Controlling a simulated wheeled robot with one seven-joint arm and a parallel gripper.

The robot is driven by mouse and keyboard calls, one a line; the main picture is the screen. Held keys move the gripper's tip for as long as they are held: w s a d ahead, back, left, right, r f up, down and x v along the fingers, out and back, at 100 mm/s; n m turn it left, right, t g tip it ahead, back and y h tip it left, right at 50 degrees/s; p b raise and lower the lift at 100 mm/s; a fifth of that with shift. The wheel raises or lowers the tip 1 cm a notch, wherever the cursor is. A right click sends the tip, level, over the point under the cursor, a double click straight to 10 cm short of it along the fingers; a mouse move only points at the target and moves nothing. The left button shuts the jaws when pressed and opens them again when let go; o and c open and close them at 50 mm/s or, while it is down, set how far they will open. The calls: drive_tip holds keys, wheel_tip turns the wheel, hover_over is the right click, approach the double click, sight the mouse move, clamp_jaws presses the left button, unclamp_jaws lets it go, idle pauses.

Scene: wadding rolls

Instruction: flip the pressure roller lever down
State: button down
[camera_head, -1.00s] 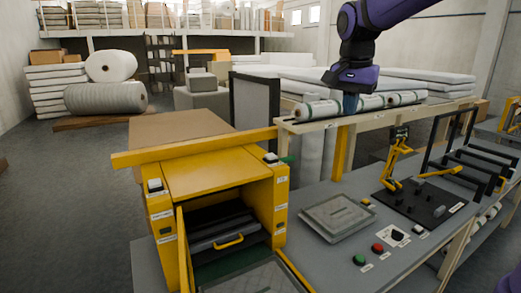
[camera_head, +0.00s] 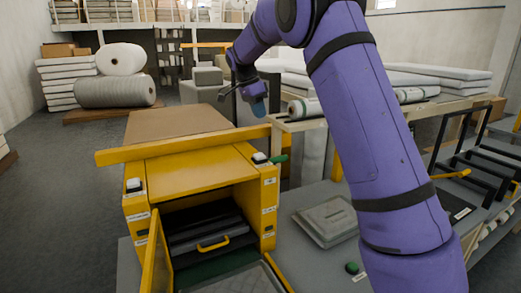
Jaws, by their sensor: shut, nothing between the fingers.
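My gripper (camera_head: 258,107) is shut and empty, with its fingertips pointing down in the air above the right rear of the yellow machine (camera_head: 190,170). A short green handle (camera_head: 280,158) sticks out at the machine's upper right side, below and right of my gripper in the picture. A yellow lever (camera_head: 455,174) lies low beside the black roller frames at the right. I cannot tell which of these is the pressure roller lever. My purple arm hides much of the bench's control area.
The yellow machine's front door (camera_head: 158,255) stands open, showing a dark drawer with a yellow handle (camera_head: 213,244). A grey lidded box (camera_head: 325,220) and a green button (camera_head: 352,267) are on the bench. White rolls (camera_head: 305,107) lie on the shelf behind.

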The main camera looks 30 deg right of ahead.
drive_tip(key=shift+w+a+f, duration=0.15)
drive_tip(key=shift+w+a, duration=0.05)
drive_tip(key=shift+w, duration=0.05)
drive_tip(key=shift+s+a+x, duration=0.15)
drive_tip(key=shift+x, duration=2.15)
drive_tip(key=shift+s+a+x, duration=0.2)
drive_tip(key=shift+x, duration=2.05)
drive_tip(key=shift+s+a+x, duration=0.15)
drive_tip(key=shift+x, duration=2.15)
drive_tip(key=shift+s+f, duration=0.1)
drive_tip(key=shift+f, duration=0.05)
drive_tip(key=shift+s+f, duration=0.85)
drive_tip(key=shift+s, duration=0.2)
